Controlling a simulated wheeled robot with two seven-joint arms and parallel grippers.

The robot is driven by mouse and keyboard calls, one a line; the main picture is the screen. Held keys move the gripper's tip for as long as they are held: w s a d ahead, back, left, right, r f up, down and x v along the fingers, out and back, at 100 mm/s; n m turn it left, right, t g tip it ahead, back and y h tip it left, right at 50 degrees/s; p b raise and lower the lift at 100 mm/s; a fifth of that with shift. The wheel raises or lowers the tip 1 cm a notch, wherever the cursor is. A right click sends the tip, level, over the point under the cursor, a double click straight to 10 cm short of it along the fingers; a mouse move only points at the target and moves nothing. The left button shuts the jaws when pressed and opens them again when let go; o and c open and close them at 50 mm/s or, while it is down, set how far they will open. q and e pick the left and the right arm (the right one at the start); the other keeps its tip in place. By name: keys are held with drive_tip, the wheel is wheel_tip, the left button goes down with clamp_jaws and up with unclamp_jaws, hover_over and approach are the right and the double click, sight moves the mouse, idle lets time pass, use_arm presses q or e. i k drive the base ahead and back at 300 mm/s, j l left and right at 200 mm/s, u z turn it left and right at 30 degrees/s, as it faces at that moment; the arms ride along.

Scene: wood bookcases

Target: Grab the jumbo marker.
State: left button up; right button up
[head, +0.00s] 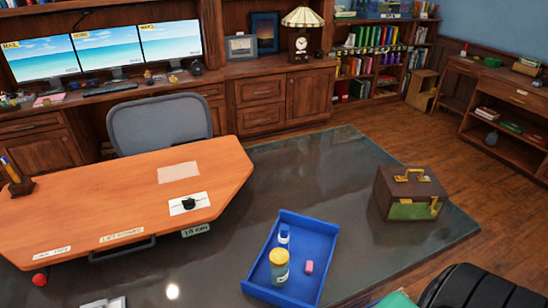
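A pen-like item with blue and yellow on it (9,163) stands in a dark holder (22,187) at the left end of the orange-brown desk (120,205). It may be the jumbo marker, but it is too small to tell. No other clear marker shows. Neither of my grippers can be made out in the head view.
A brown-and-green case (411,191) stands right. A grey chair (160,122) is behind the desk.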

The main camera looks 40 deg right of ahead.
sight(284, 244)
drive_tip(key=z, duration=1.2)
drive_tip(key=l+u, duration=0.1)
drive_tip(key=u, duration=0.25)
drive_tip(key=l+u, duration=0.1)
drive_tip(key=u, duration=0.2)
drive_tip(key=l+u, duration=0.1)
drive_tip(key=u, duration=0.25)
drive_tip(key=l+u, duration=0.2)
drive_tip(key=l, duration=0.25)
drive_tip(key=l+u, duration=0.2)
drive_tip(key=l, duration=0.25)
drive_tip(key=k+l+u, duration=0.1)
drive_tip(key=l+u, duration=0.15)
drive_tip(key=l, duration=0.2)
drive_tip(key=k+l+u, duration=0.2)
drive_tip(key=l, duration=0.25)
drive_tip(key=l+u, duration=0.2)
drive_tip(key=l, duration=0.25)
